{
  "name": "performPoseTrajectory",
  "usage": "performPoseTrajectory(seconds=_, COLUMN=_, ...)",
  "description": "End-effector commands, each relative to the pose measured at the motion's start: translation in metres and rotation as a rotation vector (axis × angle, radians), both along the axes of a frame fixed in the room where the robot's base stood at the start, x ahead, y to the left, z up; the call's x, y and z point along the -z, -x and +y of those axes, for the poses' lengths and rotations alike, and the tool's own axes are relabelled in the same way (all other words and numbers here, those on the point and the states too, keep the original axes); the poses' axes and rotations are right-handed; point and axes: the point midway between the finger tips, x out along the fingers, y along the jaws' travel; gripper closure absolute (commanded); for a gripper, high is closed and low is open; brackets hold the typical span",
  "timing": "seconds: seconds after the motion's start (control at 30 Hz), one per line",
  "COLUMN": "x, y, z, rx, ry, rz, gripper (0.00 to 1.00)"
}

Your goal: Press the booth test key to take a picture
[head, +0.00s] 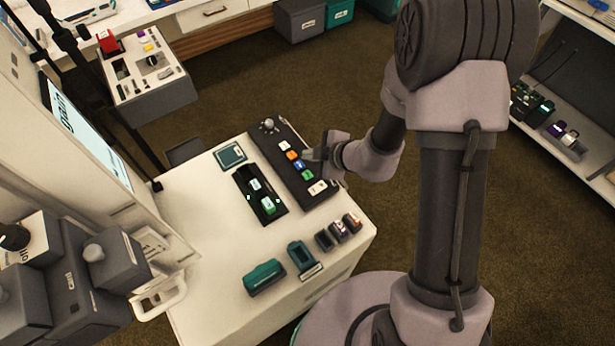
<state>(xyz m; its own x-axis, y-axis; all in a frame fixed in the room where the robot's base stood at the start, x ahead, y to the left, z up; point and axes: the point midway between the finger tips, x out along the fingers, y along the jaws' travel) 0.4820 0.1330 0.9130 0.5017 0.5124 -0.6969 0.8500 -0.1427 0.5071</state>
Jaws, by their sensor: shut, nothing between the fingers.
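A long dark key panel (283,150) lies on the white cabinet top. It has a grey knob (268,124) at its far end, then a white key (284,146), an orange key (292,155), a blue key (299,164), a green key (308,174) and a white key (318,187). Their labels are too small to read, so I cannot tell which is the test key. My gripper (307,155) is shut and empty, at the right of the panel beside the orange and blue keys. I cannot tell whether it touches a key.
A second dark strip (243,182) holds a white block (255,185) and a green block (269,205). A small screen unit (230,155), teal box (264,277), teal holder (301,256) and small dark blocks (338,231) share the top. A grey-white booth (110,130) stands left.

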Motion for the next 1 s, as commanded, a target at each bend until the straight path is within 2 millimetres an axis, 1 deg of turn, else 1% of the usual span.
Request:
performPoseTrajectory(seconds=0.03, x=0.013, y=0.000, z=0.000, rx=0.000, ry=0.000, rz=0.000, gripper=1.00)
performPoseTrajectory(seconds=0.1, x=0.022, y=0.000, z=0.000, rx=0.000, ry=0.000, rz=0.000, gripper=1.00)
performPoseTrajectory(seconds=0.4, x=0.058, y=0.000, z=0.000, rx=-0.001, ry=0.000, rz=0.002, gripper=1.00)
performPoseTrajectory(seconds=0.47, x=0.064, y=0.000, z=0.000, rx=0.000, ry=0.000, rz=0.001, gripper=1.00)
performPoseTrajectory(seconds=0.57, x=0.067, y=0.000, z=0.000, rx=-0.001, ry=-0.001, rz=0.000, gripper=1.00)
performPoseTrajectory(seconds=1.0, x=0.067, y=0.000, z=0.000, rx=0.000, ry=0.000, rz=0.000, gripper=1.00)
